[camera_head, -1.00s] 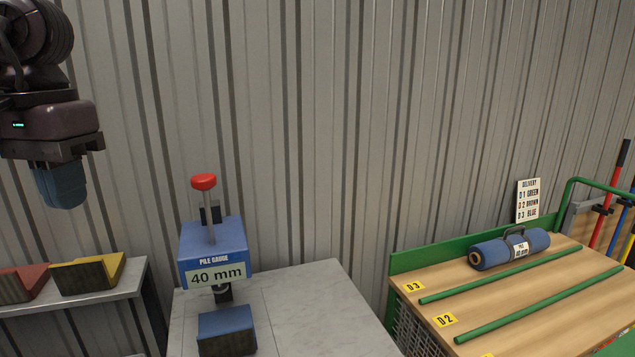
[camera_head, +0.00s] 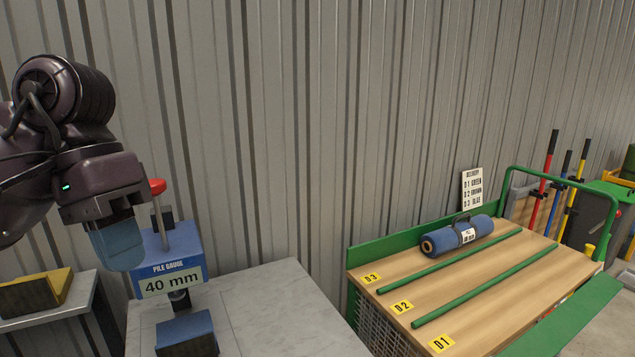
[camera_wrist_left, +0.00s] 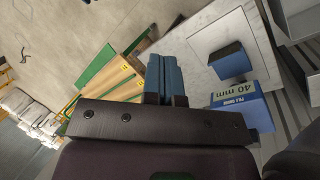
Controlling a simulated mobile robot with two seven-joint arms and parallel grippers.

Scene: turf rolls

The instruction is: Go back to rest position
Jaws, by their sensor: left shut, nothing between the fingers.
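My left gripper (camera_head: 119,246) hangs at the left of the head view, its blue fingers pointing down. It is shut and empty, in front of and just left of the pile gauge. In the left wrist view its blue fingers (camera_wrist_left: 163,72) lie together with nothing between them. My right gripper is in neither view.
The blue pile gauge (camera_head: 168,268) reads 40 mm and stands on a grey table (camera_head: 262,300). A blue roll (camera_head: 458,235) lies in lane D3 of the wooden delivery bench (camera_head: 440,345). A yellow block (camera_head: 36,292) sits on a shelf at left.

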